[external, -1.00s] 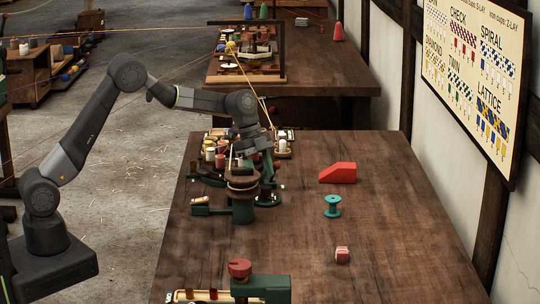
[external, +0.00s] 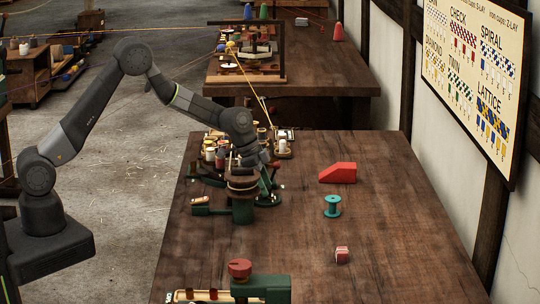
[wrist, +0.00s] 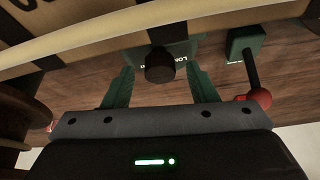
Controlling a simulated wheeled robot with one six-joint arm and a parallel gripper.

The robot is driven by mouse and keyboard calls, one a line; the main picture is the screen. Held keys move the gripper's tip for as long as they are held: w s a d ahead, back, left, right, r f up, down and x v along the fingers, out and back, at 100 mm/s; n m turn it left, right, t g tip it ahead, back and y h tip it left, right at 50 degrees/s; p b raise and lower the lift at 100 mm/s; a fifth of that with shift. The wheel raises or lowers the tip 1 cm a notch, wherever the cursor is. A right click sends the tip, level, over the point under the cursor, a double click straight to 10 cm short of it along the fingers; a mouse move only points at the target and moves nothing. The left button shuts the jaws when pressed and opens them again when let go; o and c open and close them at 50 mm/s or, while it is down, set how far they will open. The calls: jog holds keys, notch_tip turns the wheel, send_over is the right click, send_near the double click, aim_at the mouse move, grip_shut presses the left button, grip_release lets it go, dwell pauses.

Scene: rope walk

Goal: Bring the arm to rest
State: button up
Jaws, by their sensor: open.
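My arm (external: 92,105) reaches from the left over the near edge of the wooden workbench, its elbow raised and its forearm sloping down to the right. My gripper (wrist: 162,82) is open in the wrist view, its two green fingers apart. A black knob (wrist: 160,66) appears between the fingers; I cannot tell whether they touch it. In the external view the gripper is low beside the green-based winding device (external: 242,210), and its fingertips are hard to separate from that device.
A lever with a red ball (wrist: 259,98) stands to the right in the wrist view. The bench also holds a red wedge block (external: 338,173), a teal spool (external: 332,206), a small pink block (external: 342,254) and a green device with a red knob (external: 262,287). The bench's right side is mostly clear.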

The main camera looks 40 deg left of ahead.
jog(key=shift+r+n+y+p, duration=0.3)
jog(key=shift+n+p, duration=0.6)
jog(key=shift+p, duration=0.55)
jog(key=b+v, duration=0.2)
jog(key=v, duration=0.7)
jog(key=shift+s, duration=0.35)
